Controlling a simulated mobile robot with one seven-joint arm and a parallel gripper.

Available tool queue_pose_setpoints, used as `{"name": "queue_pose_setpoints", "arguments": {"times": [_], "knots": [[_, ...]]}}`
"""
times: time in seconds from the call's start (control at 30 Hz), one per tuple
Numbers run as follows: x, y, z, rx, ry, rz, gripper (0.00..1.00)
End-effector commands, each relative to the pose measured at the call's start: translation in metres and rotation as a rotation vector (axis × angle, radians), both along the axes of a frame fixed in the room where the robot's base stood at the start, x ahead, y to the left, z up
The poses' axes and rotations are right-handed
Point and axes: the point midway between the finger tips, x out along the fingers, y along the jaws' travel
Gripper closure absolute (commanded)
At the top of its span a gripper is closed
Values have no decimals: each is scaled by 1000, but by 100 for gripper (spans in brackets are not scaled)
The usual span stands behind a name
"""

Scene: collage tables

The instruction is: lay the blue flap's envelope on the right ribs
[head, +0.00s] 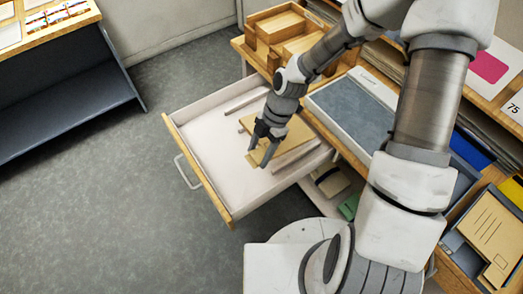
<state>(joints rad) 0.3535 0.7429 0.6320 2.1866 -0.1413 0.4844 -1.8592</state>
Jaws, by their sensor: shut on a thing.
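The open drawer (203,128) has a pale inside and a wooden front. A rib (246,101) lies toward its back left, and right ribs (297,156) lie toward its right side. My gripper (262,156) points down over the drawer, shut on a flat tan envelope (291,135). The envelope is over the middle of the drawer, beside the right ribs. My fingers and wrist cover part of it. No blue flap shows on it, and I cannot tell whether it touches the ribs.
A desk with a grey-blue panel (353,114) and wooden trays (281,27) stands behind the drawer. A tray at lower right holds a tan envelope (492,234). A blue item (474,147) lies at right. A shelf unit (62,85) stands at left, with clear floor between.

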Motion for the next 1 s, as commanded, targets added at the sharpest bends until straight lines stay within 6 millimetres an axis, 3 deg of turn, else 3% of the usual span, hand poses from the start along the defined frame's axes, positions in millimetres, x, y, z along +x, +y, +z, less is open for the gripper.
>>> {"name": "queue_pose_setpoints", "arguments": {"times": [0.7,1.0], "knots": [[10,-16,-89,-1,0,-1,100],[27,-39,-101,0,0,-1,100]]}}
